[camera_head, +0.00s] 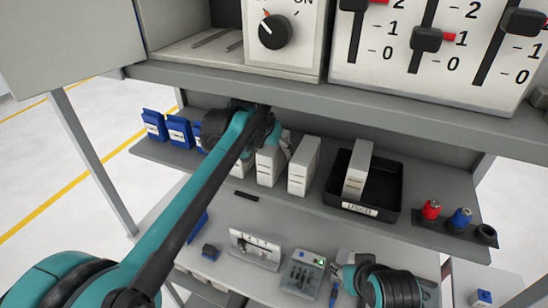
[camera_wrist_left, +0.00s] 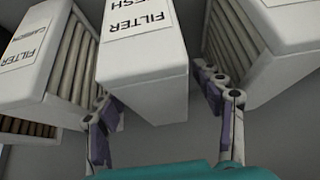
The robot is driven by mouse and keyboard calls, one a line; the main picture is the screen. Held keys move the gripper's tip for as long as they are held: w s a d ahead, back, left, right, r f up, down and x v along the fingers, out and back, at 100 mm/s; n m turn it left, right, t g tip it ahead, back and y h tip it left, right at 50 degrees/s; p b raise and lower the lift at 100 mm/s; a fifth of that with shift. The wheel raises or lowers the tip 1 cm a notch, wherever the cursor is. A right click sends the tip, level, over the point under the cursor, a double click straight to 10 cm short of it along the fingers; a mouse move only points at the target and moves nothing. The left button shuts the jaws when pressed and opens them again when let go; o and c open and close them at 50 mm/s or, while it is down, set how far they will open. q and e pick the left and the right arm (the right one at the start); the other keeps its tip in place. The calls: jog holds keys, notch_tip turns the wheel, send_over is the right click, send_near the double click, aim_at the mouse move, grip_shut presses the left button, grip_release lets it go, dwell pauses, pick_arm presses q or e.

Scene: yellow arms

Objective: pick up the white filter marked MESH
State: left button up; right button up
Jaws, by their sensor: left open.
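The white filter marked MESH (camera_wrist_left: 143,70) is in the middle of the left wrist view. Its label shows upside down, reading FILTER and the end of MESH. My left gripper (camera_wrist_left: 162,100) is open, with one finger on each side of this filter; whether the fingers touch it I cannot tell. In the head view my left arm reaches over the shelf, its gripper (camera_head: 268,140) partly hidden, above white filters (camera_head: 268,167). Labels are too small to read there. My right gripper (camera_head: 342,272) is low at the lower level; its jaws are unclear.
Another filter labelled CARBON (camera_wrist_left: 25,60) stands close on the left, and another filter (camera_wrist_left: 265,50) on the right. A black tray (camera_head: 393,190) holds a white filter (camera_head: 357,174). Blue packets (camera_head: 154,125) stand left. Red (camera_head: 431,209) and blue (camera_head: 461,217) items stand right. An upper shelf edge overhangs.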

pick_arm(q)
jog(key=shift+s, duration=0.15)
jog(key=shift+c, duration=0.6)
jog(key=c, duration=1.2)
jog(key=shift+c, duration=0.2)
jog(key=shift+r, duration=0.15)
